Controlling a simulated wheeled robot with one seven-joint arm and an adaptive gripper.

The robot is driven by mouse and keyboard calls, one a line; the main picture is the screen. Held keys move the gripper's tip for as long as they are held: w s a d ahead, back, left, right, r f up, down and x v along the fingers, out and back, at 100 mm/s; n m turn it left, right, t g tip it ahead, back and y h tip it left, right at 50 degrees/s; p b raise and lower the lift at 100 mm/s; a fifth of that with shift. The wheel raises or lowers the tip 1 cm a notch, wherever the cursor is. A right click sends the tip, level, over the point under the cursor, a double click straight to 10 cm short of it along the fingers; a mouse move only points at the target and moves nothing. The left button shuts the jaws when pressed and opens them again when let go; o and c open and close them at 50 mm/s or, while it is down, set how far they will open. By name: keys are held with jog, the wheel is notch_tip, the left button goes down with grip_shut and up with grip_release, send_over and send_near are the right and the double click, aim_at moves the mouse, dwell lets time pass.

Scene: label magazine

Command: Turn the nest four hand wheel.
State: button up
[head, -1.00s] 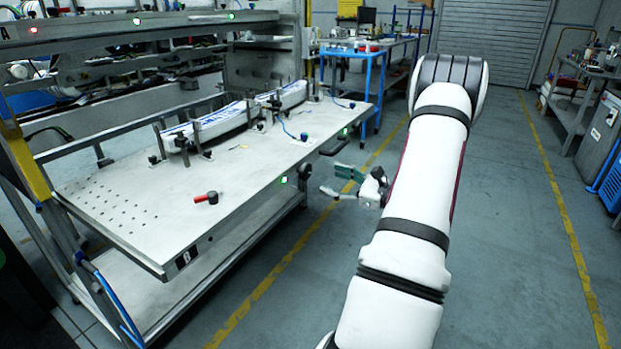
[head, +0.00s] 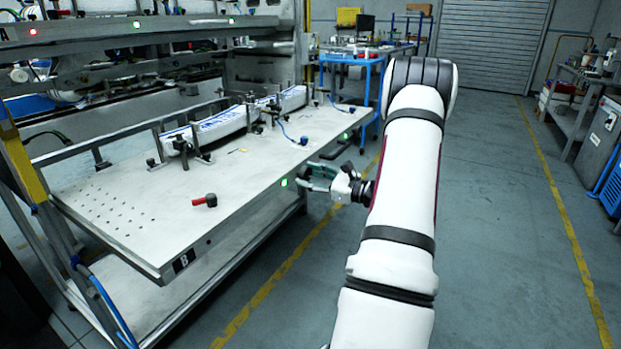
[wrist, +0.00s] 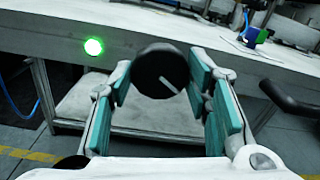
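A round black hand wheel (wrist: 158,68) with a pale line across its face sits at the front edge of the table in the wrist view. In the head view my gripper hides most or all of it. My gripper (head: 310,177) is at that front edge, just right of a green light. In the wrist view my gripper (wrist: 160,88) is open, one teal-padded finger on each side of the wheel. The fingertips are close to its rim; I cannot tell whether they touch it. No nest number is readable.
The metal table (head: 130,238) carries a long white-and-blue piece (head: 220,124) among clamps, and a red-handled black knob (head: 205,200). A green light (wrist: 93,46) lies left of the wheel. A black handle (wrist: 288,103) juts out to the right. The floor right of my arm is clear.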

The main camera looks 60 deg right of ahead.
jog(key=c, duration=0.4)
jog(key=shift+p, duration=0.3)
jog(key=m+p, duration=0.4)
jog(key=shift+r+p, duration=0.1)
jog(key=shift+p, duration=0.25)
jog(key=shift+m+p, duration=1.55)
jog(key=shift+m, duration=0.35)
jog(key=shift+f, duration=0.2)
jog(key=o, duration=1.1)
jog(key=shift+o, duration=0.2)
